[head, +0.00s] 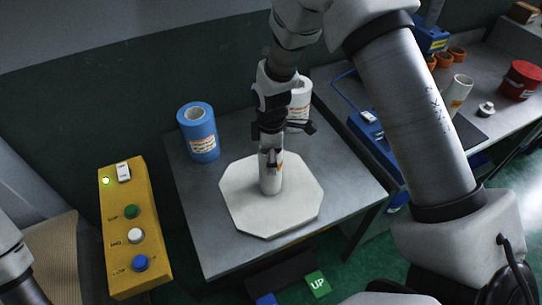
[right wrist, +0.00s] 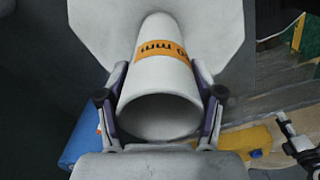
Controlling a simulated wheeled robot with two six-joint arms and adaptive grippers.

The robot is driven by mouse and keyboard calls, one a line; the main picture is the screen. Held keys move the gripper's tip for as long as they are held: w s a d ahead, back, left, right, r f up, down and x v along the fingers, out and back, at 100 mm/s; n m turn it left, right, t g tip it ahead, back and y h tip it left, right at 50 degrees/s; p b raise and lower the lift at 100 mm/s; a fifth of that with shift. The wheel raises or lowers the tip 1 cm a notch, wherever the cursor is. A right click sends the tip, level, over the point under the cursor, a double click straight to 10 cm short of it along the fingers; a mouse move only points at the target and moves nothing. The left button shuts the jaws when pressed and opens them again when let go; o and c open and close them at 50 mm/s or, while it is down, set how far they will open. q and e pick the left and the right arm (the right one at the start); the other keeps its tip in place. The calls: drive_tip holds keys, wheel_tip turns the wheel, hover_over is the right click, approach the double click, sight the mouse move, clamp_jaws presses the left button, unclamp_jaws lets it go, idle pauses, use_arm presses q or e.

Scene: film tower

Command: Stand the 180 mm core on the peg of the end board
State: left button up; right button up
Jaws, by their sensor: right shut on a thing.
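The white core (head: 269,184) with an orange label stands upright over the middle of the pale octagonal end board (head: 240,205). My right gripper (head: 270,158) is above the board, shut on the core's upper end. In the right wrist view, its two fingers hold the core (right wrist: 160,80) from both sides; the label shows "mm" and the near end is open. The end board (right wrist: 100,25) lies beyond it. The peg is hidden, and I cannot tell whether the core's foot touches the board. Part of my left arm shows at the left edge; its jaw state is unclear.
A blue roll (head: 198,133) and a white roll (head: 299,98) stand at the back of the grey table (head: 340,185). A yellow button box (head: 134,228) is at left. Another labelled white cylinder (head: 459,90) and a red tub (head: 521,80) stand on the right bench.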

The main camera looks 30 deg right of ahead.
drive_tip(key=shift+f, duration=0.2)
drive_tip(key=o, duration=1.4)
drive_tip(key=shift+c, duration=0.2)
wheel_tip(320, 180, up, 12)
